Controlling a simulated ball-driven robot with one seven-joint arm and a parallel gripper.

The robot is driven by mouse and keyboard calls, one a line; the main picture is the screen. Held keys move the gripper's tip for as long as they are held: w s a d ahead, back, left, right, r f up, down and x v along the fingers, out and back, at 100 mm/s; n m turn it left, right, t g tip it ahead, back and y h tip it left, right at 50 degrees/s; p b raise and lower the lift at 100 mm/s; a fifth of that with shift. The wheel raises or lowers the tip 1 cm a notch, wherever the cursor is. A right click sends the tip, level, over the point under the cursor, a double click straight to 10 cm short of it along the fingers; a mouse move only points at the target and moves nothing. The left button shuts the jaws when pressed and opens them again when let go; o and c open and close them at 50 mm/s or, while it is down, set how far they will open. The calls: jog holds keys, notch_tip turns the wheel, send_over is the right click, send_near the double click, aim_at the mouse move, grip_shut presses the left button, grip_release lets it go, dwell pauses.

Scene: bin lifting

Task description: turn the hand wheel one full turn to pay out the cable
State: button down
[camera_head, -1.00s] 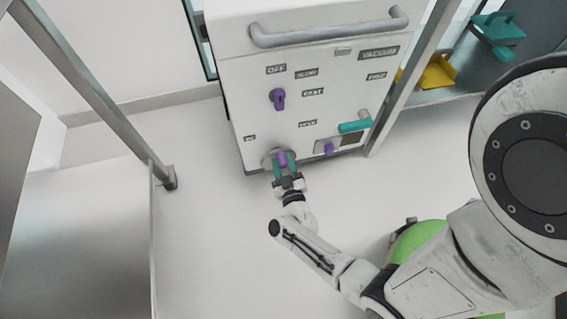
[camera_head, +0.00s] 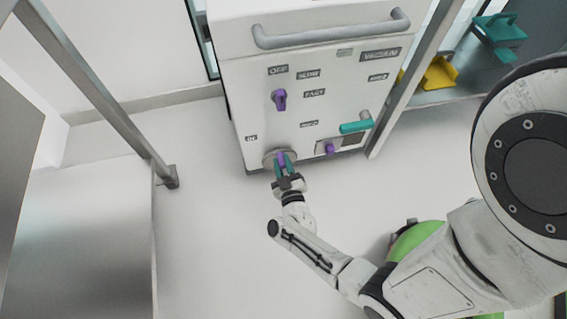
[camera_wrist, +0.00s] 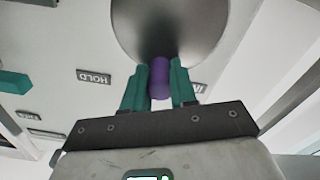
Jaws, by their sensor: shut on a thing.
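A round grey metal disc (camera_head: 268,160) with a purple knob (camera_head: 282,158) is low on the front of a white cabinet; it appears to be the hand wheel. In the wrist view the disc (camera_wrist: 170,25) fills the top middle, and the purple knob (camera_wrist: 160,78) stands out from its lower part. My gripper (camera_head: 283,164) has its green fingers on both sides of the knob, shut on it. In the wrist view my gripper (camera_wrist: 158,85) covers the knob's sides. No cable can be made out.
The white cabinet (camera_head: 240,90) has a grey bar handle (camera_head: 330,38), a purple switch (camera_head: 280,98), a teal lever (camera_head: 356,127) and a smaller purple knob (camera_head: 330,149). Metal posts stand on both sides. A yellow object (camera_head: 438,75) lies on the right shelf. The floor around is clear.

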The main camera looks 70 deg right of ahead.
jog(key=c, duration=0.9)
grip_release()
jog(key=p+v, duration=0.2)
jog(key=v, duration=0.9)
